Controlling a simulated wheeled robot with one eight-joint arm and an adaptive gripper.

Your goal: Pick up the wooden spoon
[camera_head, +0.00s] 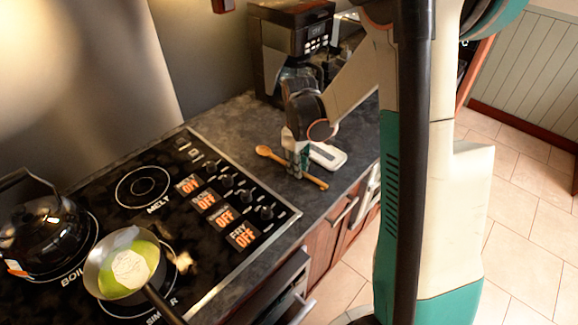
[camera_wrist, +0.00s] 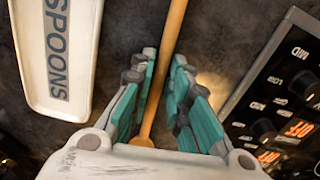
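The wooden spoon (camera_head: 316,181) lies on the dark counter between the stove and a white spoon rest, its round bowl at the left end in the head view. My gripper (camera_head: 297,173) points down over the spoon's middle. In the wrist view, the spoon's handle (camera_wrist: 172,30) runs between the fingertips of my gripper (camera_wrist: 164,58). The fingers are apart, one on each side of the handle, with small gaps seeming to show. The spoon's lower part is partly hidden behind the gripper's body.
The white spoon rest (camera_head: 329,157), marked SPOONS (camera_wrist: 57,50), lies close beside the spoon. The stove (camera_head: 203,238) with its knobs is on the other side. A coffee machine (camera_head: 284,45) stands behind. A pan (camera_head: 104,284) and a black kettle (camera_head: 38,236) are on burners.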

